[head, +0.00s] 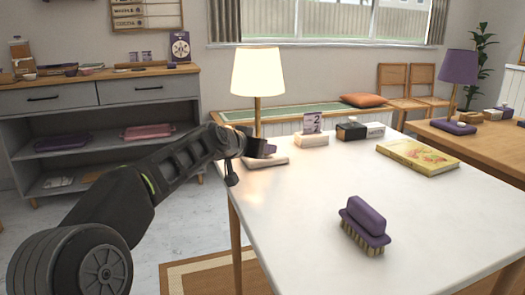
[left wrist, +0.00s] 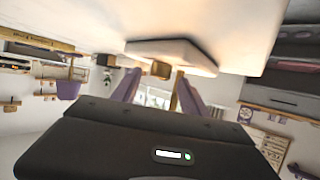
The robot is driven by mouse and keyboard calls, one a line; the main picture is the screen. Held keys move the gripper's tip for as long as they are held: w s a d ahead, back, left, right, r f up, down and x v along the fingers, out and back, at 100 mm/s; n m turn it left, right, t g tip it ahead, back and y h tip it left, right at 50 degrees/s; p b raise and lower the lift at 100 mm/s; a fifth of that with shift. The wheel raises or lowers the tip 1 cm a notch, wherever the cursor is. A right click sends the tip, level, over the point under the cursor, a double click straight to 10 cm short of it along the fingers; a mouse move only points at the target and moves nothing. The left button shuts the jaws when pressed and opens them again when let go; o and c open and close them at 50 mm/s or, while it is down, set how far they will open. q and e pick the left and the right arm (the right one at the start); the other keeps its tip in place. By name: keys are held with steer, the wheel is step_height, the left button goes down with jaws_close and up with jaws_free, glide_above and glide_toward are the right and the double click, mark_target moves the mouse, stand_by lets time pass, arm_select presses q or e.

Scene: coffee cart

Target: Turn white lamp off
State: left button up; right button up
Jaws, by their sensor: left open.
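The white lamp has a glowing cream shade (head: 257,72), a thin brass pole (head: 257,116) and a pale flat base (head: 268,163) near the table's far left edge. My left gripper (head: 264,149) is just above the base, close to the pole, and partly covers the pole's lower end. In the upside-down left wrist view, the purple fingers of my left gripper (left wrist: 156,80) are apart, facing the lamp base (left wrist: 175,52). A small brass knob-like part (left wrist: 160,70) shows on the base, between the fingertips. Contact cannot be told. My right gripper is not in view.
The white table (head: 330,205) also holds a purple brush (head: 366,218), a yellow book (head: 417,156), a number card stand (head: 311,138) and a dark box (head: 351,131). A purple lamp (head: 458,67) stands on another table. The table's middle is clear.

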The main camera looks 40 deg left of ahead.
arm_select(q)
steer(key=shift+x, duration=1.05)
steer(key=shift+c, duration=0.3)
jaws_close()
